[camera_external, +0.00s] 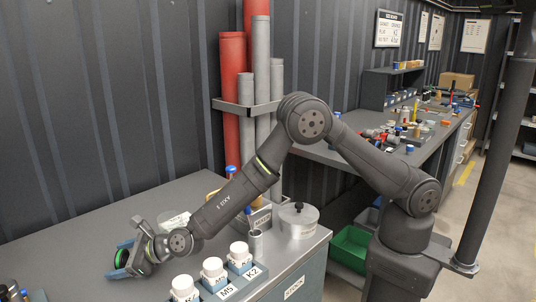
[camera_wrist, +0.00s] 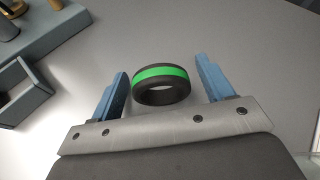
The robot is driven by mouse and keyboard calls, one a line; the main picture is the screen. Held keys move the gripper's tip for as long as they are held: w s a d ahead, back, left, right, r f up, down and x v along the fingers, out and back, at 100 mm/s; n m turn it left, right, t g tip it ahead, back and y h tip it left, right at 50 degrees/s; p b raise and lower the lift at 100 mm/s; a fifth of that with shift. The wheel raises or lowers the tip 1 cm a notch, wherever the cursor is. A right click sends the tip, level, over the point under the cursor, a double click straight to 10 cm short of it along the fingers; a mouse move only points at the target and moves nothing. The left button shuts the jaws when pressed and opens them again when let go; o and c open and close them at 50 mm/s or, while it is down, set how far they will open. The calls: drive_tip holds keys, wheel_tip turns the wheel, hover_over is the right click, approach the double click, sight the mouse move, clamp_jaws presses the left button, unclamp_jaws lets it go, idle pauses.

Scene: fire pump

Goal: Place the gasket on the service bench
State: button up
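The gasket looks to be the black ring with a green band (camera_wrist: 161,84) in the wrist view. In the external view my gripper (camera_external: 124,258) is low over the near grey bench (camera_external: 75,240). I cannot tell which bench is the service bench; a second bench (camera_external: 345,157) stands behind my arm, with many parts on it.
White-capped bottles (camera_external: 212,268) stand in labelled holders at the near bench's front edge. A round metal can (camera_external: 298,220) and a small metal cup (camera_external: 256,243) are near its right end. Red and grey pipes (camera_external: 233,95) stand by the wall. A green bin (camera_external: 350,248) is below.

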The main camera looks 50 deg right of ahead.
drive_tip(key=shift+r, duration=0.1)
drive_tip(key=shift+s+d+r, duration=0.1)
drive_tip(key=shift+s+r, duration=0.05)
drive_tip(key=v, duration=1)
drive_tip(key=shift+s+d+r, duration=0.15)
drive_tip(key=shift+s+d, duration=0.05)
drive_tip(key=shift+s, duration=0.05)
drive_tip(key=shift+s+d+r, duration=0.1)
drive_tip(key=shift+s+d, duration=0.1)
drive_tip(key=shift+c, duration=0.8)
drive_tip(key=shift+s+d+r, duration=0.1)
drive_tip(key=c, duration=0.5)
